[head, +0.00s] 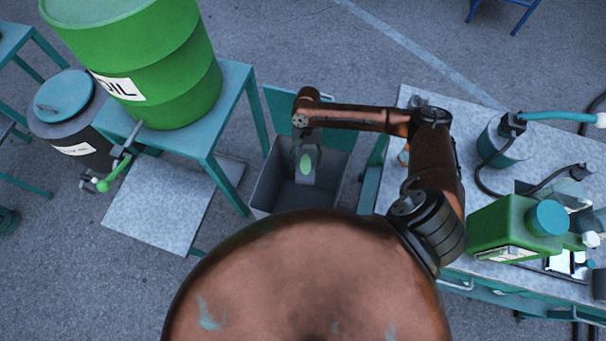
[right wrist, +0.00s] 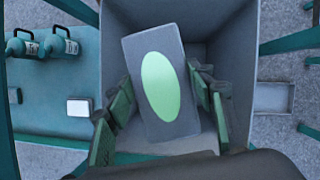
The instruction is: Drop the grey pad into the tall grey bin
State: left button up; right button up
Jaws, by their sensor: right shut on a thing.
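The grey pad (right wrist: 163,84) has a light green oval on its face. My right gripper (right wrist: 165,105) is shut on it, with green fingers on both sides of the pad. The tall grey bin (right wrist: 236,20) opens below and around the pad in the right wrist view. In the head view the bin (head: 269,180) stands between the drum stand and the right workbench, and the pad (head: 306,164) hangs over its opening. My right gripper (head: 307,148) is small there and partly hidden by my wrist. My left gripper is in neither view.
A green oil drum (head: 145,60) stands on a teal stand (head: 232,95) at left, with a dark lidded drum (head: 70,110) beside it. The right workbench (head: 425,97) carries a green canister (head: 500,225), a hose and other items, close to my right arm.

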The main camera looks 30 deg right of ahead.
jog(key=o, duration=1.4)
jog(key=shift+c, duration=0.2)
notch_tip(320, 180, up, 10)
jog(key=shift+s, duration=0.1)
